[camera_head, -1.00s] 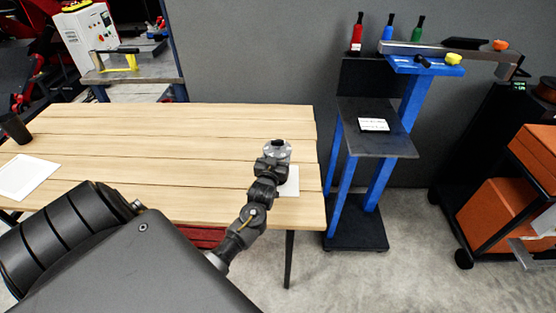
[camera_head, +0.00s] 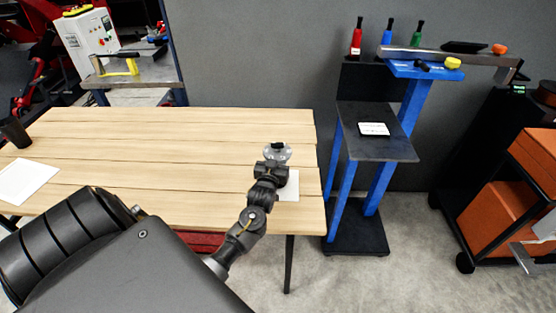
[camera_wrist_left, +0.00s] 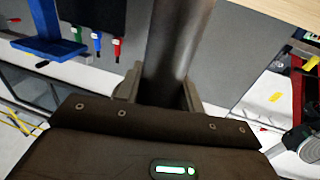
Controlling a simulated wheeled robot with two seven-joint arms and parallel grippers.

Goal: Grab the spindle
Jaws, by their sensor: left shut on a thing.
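The spindle shows in the head view as a round pale grey flange with a dark hub (camera_head: 277,153), over the right end of the wooden table (camera_head: 120,150). My left gripper (camera_head: 272,168) is just on the near side of the flange. In the left wrist view the spindle's dark grey cylindrical shaft (camera_wrist_left: 178,45) stands between the two fingers of my left gripper (camera_wrist_left: 160,90), which is shut on it. The gripper hides part of the spindle. I cannot tell whether the spindle touches the table. My right gripper is in neither view.
A white sheet (camera_head: 289,187) lies under my left wrist, another (camera_head: 27,180) at the table's left. A black cup (camera_head: 14,132) stands at the far left. A blue-framed stand (camera_head: 378,150) is right of the table, with an orange cabinet (camera_head: 495,220) beyond. The table's middle is clear.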

